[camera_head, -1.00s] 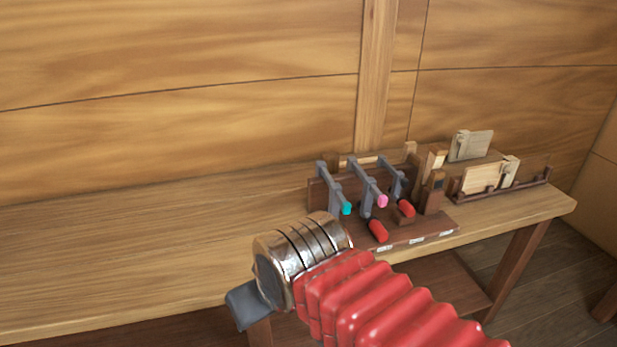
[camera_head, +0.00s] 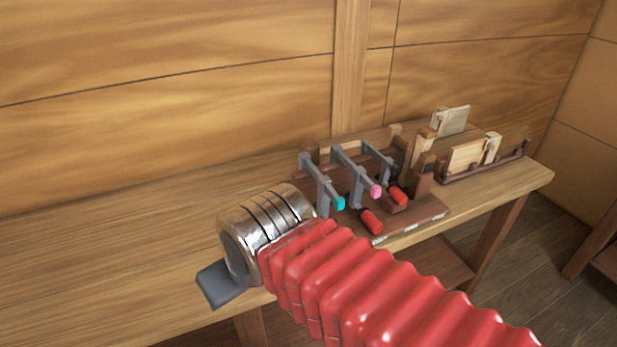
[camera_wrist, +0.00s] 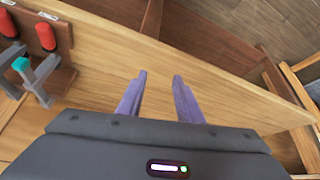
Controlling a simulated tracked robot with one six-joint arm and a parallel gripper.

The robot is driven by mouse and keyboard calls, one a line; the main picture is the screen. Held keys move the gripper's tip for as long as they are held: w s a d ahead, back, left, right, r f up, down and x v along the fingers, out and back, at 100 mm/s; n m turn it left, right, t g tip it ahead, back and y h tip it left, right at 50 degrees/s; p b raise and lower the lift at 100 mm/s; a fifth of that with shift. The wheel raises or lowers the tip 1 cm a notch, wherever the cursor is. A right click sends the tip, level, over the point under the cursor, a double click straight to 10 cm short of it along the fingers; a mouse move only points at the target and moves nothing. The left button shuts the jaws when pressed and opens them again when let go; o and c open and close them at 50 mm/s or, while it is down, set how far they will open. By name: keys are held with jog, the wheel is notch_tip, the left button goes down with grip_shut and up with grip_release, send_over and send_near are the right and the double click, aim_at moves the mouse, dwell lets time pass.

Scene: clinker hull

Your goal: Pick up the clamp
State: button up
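Several grey bar clamps hang on a dark wooden rack on the bench, seen in the head view. One clamp (camera_head: 322,183) has a teal tip, one (camera_head: 355,170) has a pink tip, and another grey bar (camera_head: 377,160) stands behind. Red handles (camera_head: 370,221) show below them. In the wrist view the red handles (camera_wrist: 45,36) and a teal-tipped clamp (camera_wrist: 33,80) are at the left edge. My gripper (camera_wrist: 160,82) is open and empty, its two purple-grey fingers apart over the bench edge, to one side of the rack. In the head view my fingers are mostly hidden.
The wooden bench (camera_head: 120,235) is bare to the left of the rack. A dark holder (camera_head: 490,165) with light wooden pieces stands on its right end. A planked wall (camera_head: 180,110) rises behind. Open floor (camera_head: 540,235) lies to the right.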

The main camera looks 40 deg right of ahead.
jog(key=w+d+r+m+h, duration=0.1)
jog(key=w+d+r, duration=0.3)
jog(key=w+d, duration=0.35)
jog(key=w+d+r+m, duration=0.1)
jog(key=w+d+r, duration=0.4)
jog(key=d, duration=0.4)
jog(key=w+d, duration=0.3)
jog(key=d, duration=0.7)
jog(key=w+d+f+m+g, duration=0.1)
jog(key=w+d, duration=0.2)
jog(key=d, duration=0.7)
jog(key=shift+w, duration=0.2)
jog(key=shift+f, duration=0.1)
send_over(316, 169)
jog(key=shift+s+f, duration=0.1)
jog(key=shift+f, duration=3.85)
